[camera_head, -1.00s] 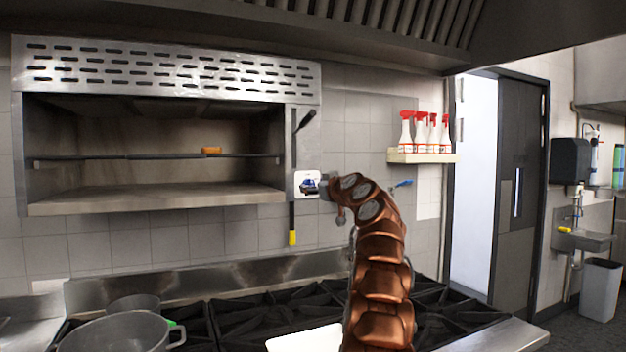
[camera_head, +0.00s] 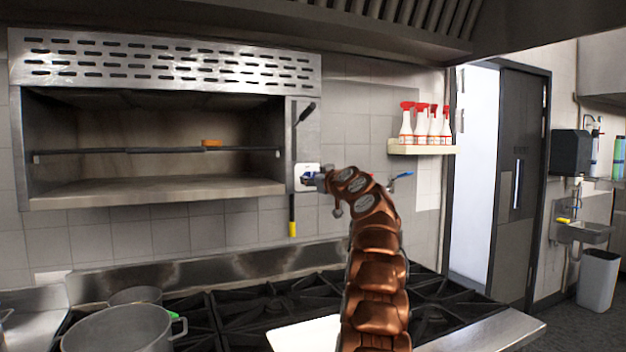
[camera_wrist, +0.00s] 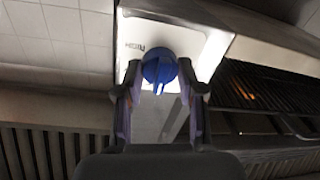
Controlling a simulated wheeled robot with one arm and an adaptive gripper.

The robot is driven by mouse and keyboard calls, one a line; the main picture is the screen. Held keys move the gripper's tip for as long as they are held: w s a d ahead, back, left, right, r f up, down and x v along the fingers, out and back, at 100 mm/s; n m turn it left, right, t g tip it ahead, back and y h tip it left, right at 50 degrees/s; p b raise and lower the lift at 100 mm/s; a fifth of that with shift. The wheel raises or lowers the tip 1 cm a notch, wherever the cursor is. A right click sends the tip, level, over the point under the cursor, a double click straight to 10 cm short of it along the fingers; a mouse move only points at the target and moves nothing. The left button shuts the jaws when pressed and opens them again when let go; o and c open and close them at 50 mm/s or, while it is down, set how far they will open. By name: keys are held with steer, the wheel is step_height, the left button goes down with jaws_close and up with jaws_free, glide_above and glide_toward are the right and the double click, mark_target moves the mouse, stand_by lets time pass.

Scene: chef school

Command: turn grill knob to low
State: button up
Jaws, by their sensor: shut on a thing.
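The grill (camera_head: 160,70) is a steel open-fronted unit on the wall at the left. Its knob sits on a white plate (camera_head: 303,170) at the lower right of the grill. In the wrist view the knob (camera_wrist: 160,68) is round and blue on a pale plate (camera_wrist: 150,35) with small dark lettering. My gripper (camera_wrist: 160,88) is shut on the knob, one finger on each side. In the head view my gripper (camera_head: 318,181) reaches the plate from the right and hides the knob. The knob's setting cannot be read.
A stove top (camera_head: 270,310) with black grates lies below, with a metal pot (camera_head: 120,330) at the left and a white board (camera_head: 305,335) in front. A yellow-tipped handle (camera_head: 292,228) hangs under the plate. Spray bottles (camera_head: 425,125) stand on a shelf to the right.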

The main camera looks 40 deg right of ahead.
steer(key=shift+c, duration=0.7)
steer(key=shift+m, duration=0.3)
steer(key=m+p, duration=0.1)
steer(key=m, duration=0.4)
steer(key=m+p, duration=0.1)
steer(key=m, duration=0.5)
steer(key=shift+t+h, duration=0.3)
steer(key=shift+h, duration=0.1)
steer(key=shift+m, duration=0.4)
